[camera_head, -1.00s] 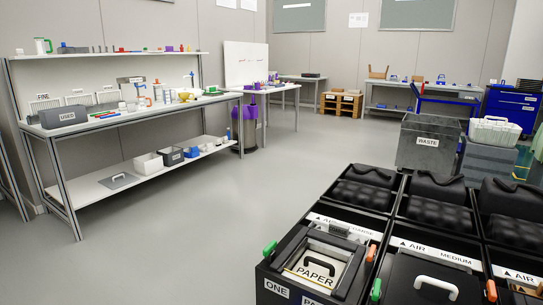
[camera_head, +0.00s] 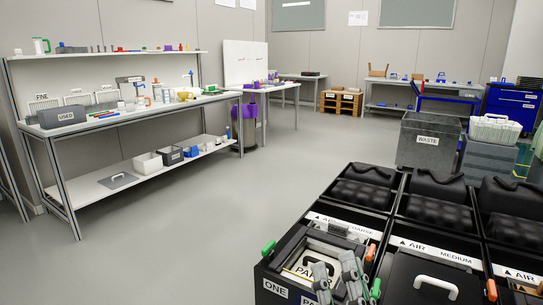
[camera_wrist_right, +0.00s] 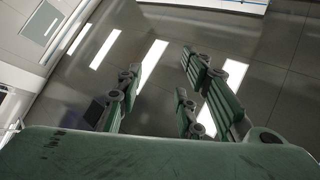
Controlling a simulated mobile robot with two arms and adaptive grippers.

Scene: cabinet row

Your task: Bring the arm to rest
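My right gripper (camera_head: 335,264) shows at the bottom of the head view, in front of the open-topped black case with the PAPER lid (camera_head: 297,262). Its grey-green fingers stand apart and point up in the picture. It hides part of the lid and its label. In the right wrist view the fingers (camera_wrist_right: 160,75) are spread, with nothing between them but the shiny grey floor or wall surface beyond. I cannot tell whether the gripper touches the case. My left gripper is not in view.
A row of black cases with a white AIR MEDIUM label (camera_head: 440,252) and orange and green handles fills the lower right. A grey WASTE bin (camera_head: 430,150) stands behind them. A workbench (camera_head: 115,122) with a lower shelf stands left. The grey floor (camera_head: 210,230) between is clear.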

